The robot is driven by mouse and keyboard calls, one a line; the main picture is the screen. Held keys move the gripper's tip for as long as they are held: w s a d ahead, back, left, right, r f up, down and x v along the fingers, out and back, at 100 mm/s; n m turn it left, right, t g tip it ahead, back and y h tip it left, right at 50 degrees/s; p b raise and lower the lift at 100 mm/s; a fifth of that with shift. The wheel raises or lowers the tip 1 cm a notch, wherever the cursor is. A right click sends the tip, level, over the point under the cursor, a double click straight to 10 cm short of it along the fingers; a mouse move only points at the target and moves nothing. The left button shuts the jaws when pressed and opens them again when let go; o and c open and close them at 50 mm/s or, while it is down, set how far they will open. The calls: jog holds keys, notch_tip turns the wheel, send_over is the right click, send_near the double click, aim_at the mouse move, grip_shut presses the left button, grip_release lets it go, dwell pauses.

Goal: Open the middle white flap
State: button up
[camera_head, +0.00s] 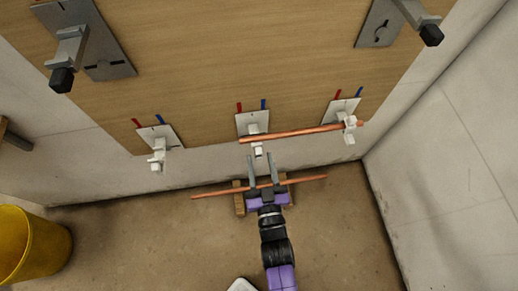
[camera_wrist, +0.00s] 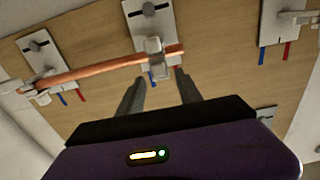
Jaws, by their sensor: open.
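The middle white flap (camera_head: 258,151) is on a white holder with a backing plate (camera_head: 246,122), low on the wooden panel. It also shows in the wrist view (camera_wrist: 153,46), beside a copper pipe (camera_wrist: 95,70). This pipe (camera_head: 300,132) runs from the middle holder to the right holder (camera_head: 349,124). Whether the flap is fastened I cannot tell. My gripper (camera_head: 262,157) is open and empty, just below the middle holder. In the wrist view its fingers (camera_wrist: 160,78) point up towards the flap, which lies ahead of the gap between them.
A second copper pipe (camera_head: 213,194) lies across wooden blocks (camera_head: 239,203) under my gripper. Another white holder (camera_head: 158,152) is at left. Larger grey brackets (camera_head: 68,53) (camera_head: 407,18) are higher up. A yellow bucket (camera_head: 45,245) stands at left; a wall closes the right.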

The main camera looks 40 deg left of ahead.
aim_at(259, 152)
jog(key=shift+x, duration=2)
jog(key=shift+d, duration=0.1)
grip_shut()
